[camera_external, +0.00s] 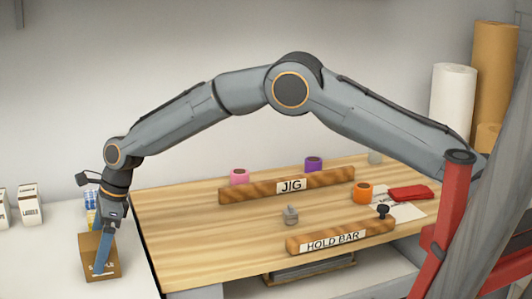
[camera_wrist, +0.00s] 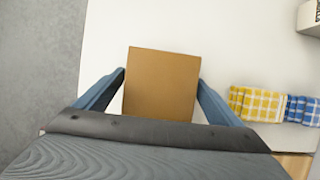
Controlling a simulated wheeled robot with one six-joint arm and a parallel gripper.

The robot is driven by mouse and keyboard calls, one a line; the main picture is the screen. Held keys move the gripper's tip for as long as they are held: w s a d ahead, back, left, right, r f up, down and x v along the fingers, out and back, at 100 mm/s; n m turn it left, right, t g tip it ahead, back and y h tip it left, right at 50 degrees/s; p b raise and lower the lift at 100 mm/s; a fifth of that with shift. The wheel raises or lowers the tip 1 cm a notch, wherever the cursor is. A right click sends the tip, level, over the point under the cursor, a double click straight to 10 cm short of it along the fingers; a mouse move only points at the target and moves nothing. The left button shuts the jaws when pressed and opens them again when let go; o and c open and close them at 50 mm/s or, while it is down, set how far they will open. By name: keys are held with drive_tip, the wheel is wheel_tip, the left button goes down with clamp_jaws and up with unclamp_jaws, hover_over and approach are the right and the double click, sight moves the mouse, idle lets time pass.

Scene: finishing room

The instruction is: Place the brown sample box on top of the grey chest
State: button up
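The brown sample box (camera_external: 112,258) stands on the white surface at the lower left of the external view, with a partly hidden label on its front. In the wrist view its plain brown top (camera_wrist: 161,84) lies between the two blue fingers. My gripper (camera_external: 103,262) points down over the box, with one finger in front of its face. The wrist view shows my gripper (camera_wrist: 161,75) spread around the box, a finger along each side, with narrow gaps beside it. I cannot clearly make out a grey chest; a grey item (camera_external: 312,271) shows partly under the bench.
White cartons (camera_external: 30,205) stand left of the box. Folded yellow (camera_wrist: 262,104) and blue cloths (camera_wrist: 303,110) lie right of it in the wrist view. The wooden bench (camera_external: 185,225) holds the JIG bar (camera_external: 240,193), the HOLD BAR (camera_external: 350,235) and tape rolls.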

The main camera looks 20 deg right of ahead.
drive_tip(key=shift+r, duration=0.1)
drive_tip(key=b+v, duration=0.1)
drive_tip(key=v, duration=1.1)
drive_tip(key=shift+b, duration=0.4)
drive_tip(key=w+d+n+t+h, duration=0.15)
drive_tip(key=w+d, duration=0.25)
drive_tip(key=d, duration=0.7)
drive_tip(key=w+d+n+g, duration=0.1)
drive_tip(key=w+d+n, duration=0.25)
drive_tip(key=d, duration=0.75)
drive_tip(key=s+d+f+n+h, duration=0.15)
drive_tip(key=d+n, duration=0.25)
drive_tip(key=d, duration=1.7)
drive_tip(key=s+d+f+n, duration=0.2)
drive_tip(key=s+d+n, duration=0.2)
drive_tip(key=s+d, duration=0.5)
drive_tip(key=s+d+f+n+h, duration=0.1)
drive_tip(key=s+d+f+n, duration=0.2)
drive_tip(key=s+d, duration=0.7)
drive_tip(key=d+n, duration=0.2)
drive_tip(key=d, duration=0.2)
drive_tip(key=shift+d+f, duration=0.15)
drive_tip(key=shift+d, duration=0.05)
